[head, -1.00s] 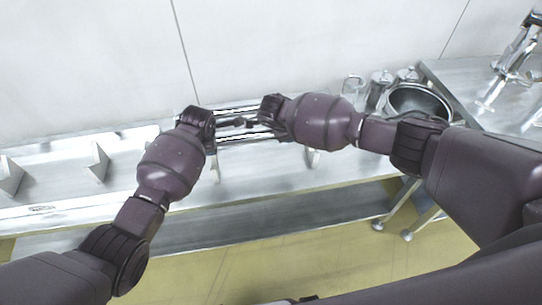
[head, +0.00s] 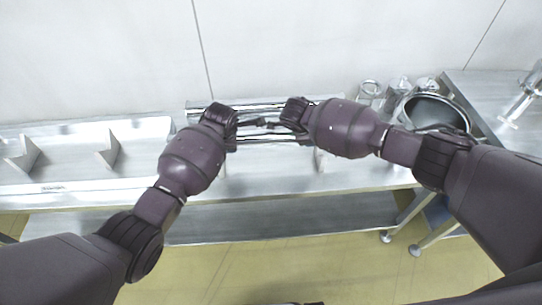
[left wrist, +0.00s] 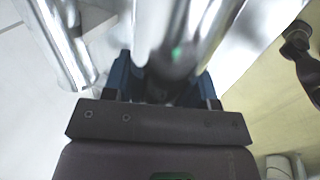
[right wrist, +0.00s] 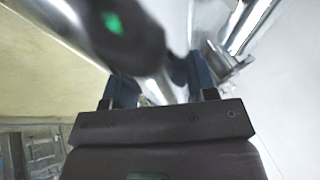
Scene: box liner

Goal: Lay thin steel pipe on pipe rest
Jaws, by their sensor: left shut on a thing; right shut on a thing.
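Bright steel pipes run left to right at the middle of the head view. A rear pipe (head: 203,107) lies toward the wall and a front one (head: 268,138) shows between my grippers. My left gripper (head: 250,123) and right gripper (head: 277,124) face each other there, close together. Both are shut on steel pipe; the left wrist view shows shiny pipe (left wrist: 150,20) running to its jaws. I cannot tell which pipe is the thin one. Upright metal brackets (head: 109,150) stand in a row on the counter, perhaps the pipe rest; my arms hide part of the row.
The steel counter (head: 70,185) runs along a pale wall. At its right stand a metal pot (head: 432,110) and several small shiny vessels (head: 398,88). A lower shelf (head: 290,215) lies below. The counter between the left brackets is clear.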

